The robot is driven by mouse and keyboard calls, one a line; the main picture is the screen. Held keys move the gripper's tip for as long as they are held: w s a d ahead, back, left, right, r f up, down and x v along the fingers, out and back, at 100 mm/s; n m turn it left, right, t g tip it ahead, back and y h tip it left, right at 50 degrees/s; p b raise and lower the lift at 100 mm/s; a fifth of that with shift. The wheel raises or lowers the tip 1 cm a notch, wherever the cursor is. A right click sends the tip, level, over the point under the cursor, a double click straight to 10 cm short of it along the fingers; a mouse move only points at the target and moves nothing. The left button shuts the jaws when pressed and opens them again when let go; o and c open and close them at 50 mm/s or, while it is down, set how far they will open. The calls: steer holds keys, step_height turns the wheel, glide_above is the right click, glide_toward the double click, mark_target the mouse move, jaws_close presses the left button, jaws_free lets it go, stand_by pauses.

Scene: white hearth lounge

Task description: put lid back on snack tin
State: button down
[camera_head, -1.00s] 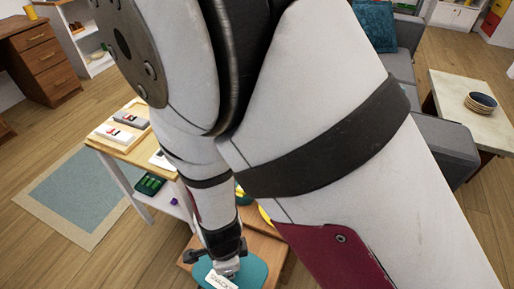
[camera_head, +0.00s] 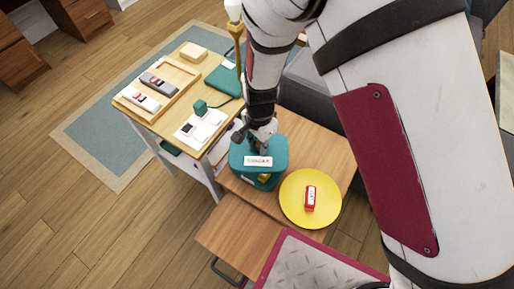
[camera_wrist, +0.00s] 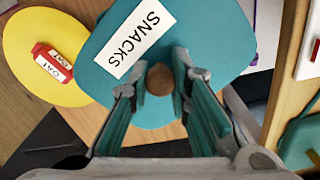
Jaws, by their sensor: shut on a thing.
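The teal lid (camera_head: 273,146) has a white SNACKS label and a round wooden knob (camera_wrist: 160,79). My gripper (camera_head: 262,148) is shut on the knob from above, with one finger on each side in the wrist view (camera_wrist: 158,84). Below the lid's front edge in the head view, the snack tin (camera_head: 268,187) shows a little, with something yellow at its opening. The lid covers most of the tin. I cannot tell whether the lid touches the rim.
A yellow plate (camera_head: 296,216) with a red OAT bar (camera_head: 310,198) lies right of the tin on the wooden table (camera_head: 322,150). A lower wooden surface (camera_head: 235,236) juts out in front.

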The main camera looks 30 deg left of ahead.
steer(key=shift+f+b, duration=1.7)
steer(key=shift+f, duration=0.6)
steer(key=shift+f+b, duration=0.35)
steer(key=shift+f, duration=0.5)
steer(key=shift+r+p, duration=0.1)
steer(key=shift+p, duration=0.25)
steer(key=shift+f, duration=0.2)
stand_by(0.5)
steer(key=c, duration=1.4)
jaws_free()
steer(key=shift+o, duration=0.5)
steer(key=o, duration=0.4)
steer(key=shift+r+p, duration=0.15)
steer(key=shift+p, duration=0.2)
